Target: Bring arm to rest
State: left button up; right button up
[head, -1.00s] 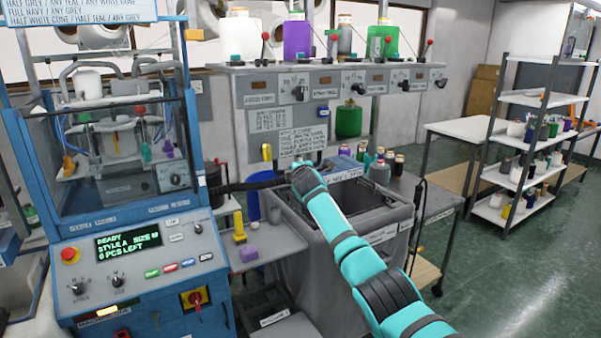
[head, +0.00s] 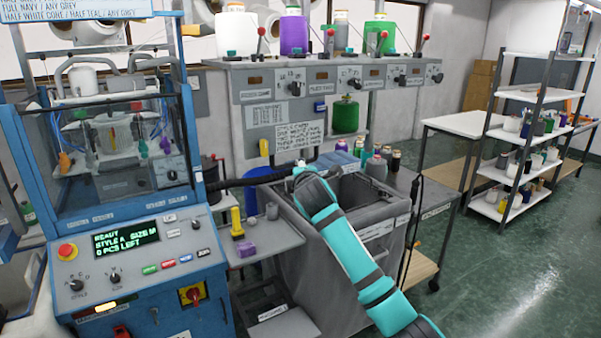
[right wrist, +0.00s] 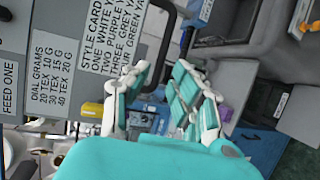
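My right arm (head: 350,250), teal with dark bands, reaches in from the lower right of the head view. Its gripper (head: 299,168) is at the far end, over the back of the grey bin, small and partly hidden by the wrist. In the right wrist view the right gripper (right wrist: 161,84) has its two teal and white fingers apart, with nothing seen between them. My left gripper and arm are not in view.
The grey bin (head: 318,258) stands below the right arm. A blue machine (head: 150,290) with a lit display is at left. A side shelf (head: 262,250) holds a yellow item and a purple block. Cones line the upper rack (head: 255,66). Green floor is clear at right.

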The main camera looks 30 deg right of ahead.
dwell(0.4)
